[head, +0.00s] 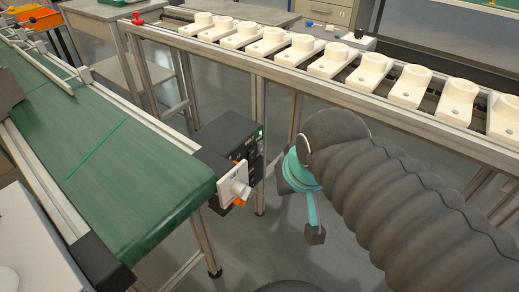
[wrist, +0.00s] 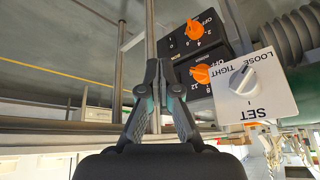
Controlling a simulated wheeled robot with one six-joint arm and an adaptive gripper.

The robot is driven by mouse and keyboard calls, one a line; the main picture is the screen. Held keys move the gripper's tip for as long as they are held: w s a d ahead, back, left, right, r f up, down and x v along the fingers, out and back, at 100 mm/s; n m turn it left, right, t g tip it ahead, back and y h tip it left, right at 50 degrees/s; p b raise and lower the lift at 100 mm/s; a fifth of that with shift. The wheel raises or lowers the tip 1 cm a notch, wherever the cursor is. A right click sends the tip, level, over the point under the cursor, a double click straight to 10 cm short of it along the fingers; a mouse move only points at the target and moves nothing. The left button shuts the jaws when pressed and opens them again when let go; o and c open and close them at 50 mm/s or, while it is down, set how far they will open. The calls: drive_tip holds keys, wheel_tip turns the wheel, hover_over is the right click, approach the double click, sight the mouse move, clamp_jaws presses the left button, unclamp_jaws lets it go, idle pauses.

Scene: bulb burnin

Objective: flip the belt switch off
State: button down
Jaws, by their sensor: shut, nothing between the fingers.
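The controls sit on a black box (head: 228,134) at the near end of the green conveyor belt (head: 110,150). In the wrist view an upper orange knob (wrist: 194,29) and a lower orange knob (wrist: 200,74) are on black panels with "OFF" marks. I cannot tell which control is the belt switch. My gripper (wrist: 157,72) is shut and empty, with its tips left of the knobs and apparently apart from them. In the head view my arm hides most of it.
A metal-framed rail (head: 300,72) with several cream holders (head: 325,62) runs behind my arm. A small green light (head: 259,133) shows on the black box. Belt frame legs (head: 205,245) stand close by. Open floor (head: 255,245) lies between belt and arm.

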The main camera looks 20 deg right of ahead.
sight(252, 154)
drive_tip(key=w+d+r+m+b, duration=0.1)
drive_tip(key=w+m+b, duration=0.1)
drive_tip(key=m, duration=0.7)
drive_tip(key=w+d+r+m+g+y+b, duration=0.1)
drive_tip(key=w+r+m+b, duration=0.1)
drive_tip(key=m, duration=0.7)
drive_tip(key=w+d+r+m+g+y+b, duration=0.1)
drive_tip(key=w+m+b, duration=0.3)
drive_tip(key=m, duration=0.5)
drive_tip(key=shift+w+d+r+m, duration=0.25)
drive_tip(key=shift+w+d+m, duration=0.25)
drive_tip(key=shift+w, duration=0.3)
drive_tip(key=shift+w+a+f+b, duration=0.55)
drive_tip(key=shift+w+a+f, duration=0.35)
drive_tip(key=shift+f, duration=0.6)
drive_tip(key=shift+w+a+f+b, duration=0.55)
drive_tip(key=shift+w+f, duration=0.6)
drive_tip(key=shift+f, duration=0.3)
drive_tip(key=shift+w+a+f+b, duration=0.5)
drive_tip(key=shift+w+a+f, duration=0.4)
drive_tip(key=shift+f, duration=0.6)
drive_tip(key=shift+w+d+r+p, duration=0.1)
drive_tip(key=shift+w+d+p, duration=0.1)
drive_tip(key=shift+p, duration=0.1)
